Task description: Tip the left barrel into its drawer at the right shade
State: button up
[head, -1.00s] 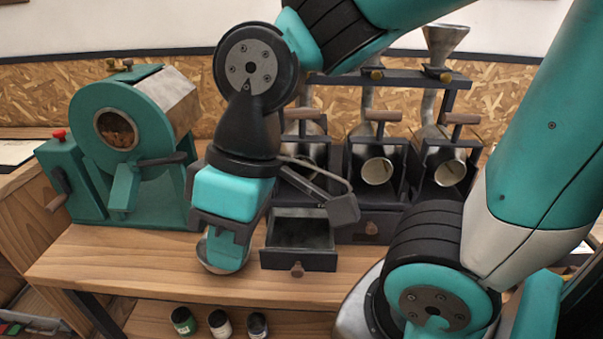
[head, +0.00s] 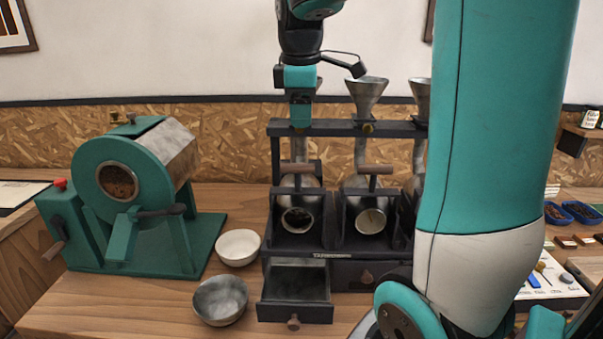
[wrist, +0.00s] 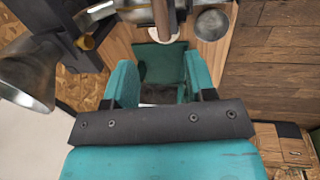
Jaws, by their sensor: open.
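The left barrel (head: 318,222) is a metal cylinder in a dark frame, its round mouth facing forward and dim inside. The shade of what lies in it cannot be told. Its wooden crossbar handle (head: 297,168) stands above it. Its drawer (head: 294,311) below is pulled out; its inside looks grey and empty. My gripper (head: 300,122) is raised above the left barrel and its handle, in front of the left funnel, touching neither. In the wrist view my gripper (wrist: 161,75) shows its two teal fingers apart with nothing between them.
A metal bowl (head: 220,301) and a pale bowl (head: 238,247) stand left of the drawer. The green roaster (head: 130,185) stands further left. A second barrel (head: 371,220) is beside the left one, above a shut drawer (head: 350,274). Funnels (head: 366,92) top the rack.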

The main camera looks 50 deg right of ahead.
aim_at(301, 164)
jog(key=f, duration=0.5)
jog(key=w+d+f, duration=0.1)
jog(key=f, duration=0.4)
jog(key=w+d+f+p, duration=0.1)
jog(key=f, duration=0.4)
jog(key=shift+d+f, duration=0.1)
jog(key=shift+f, duration=0.3)
grip_shut()
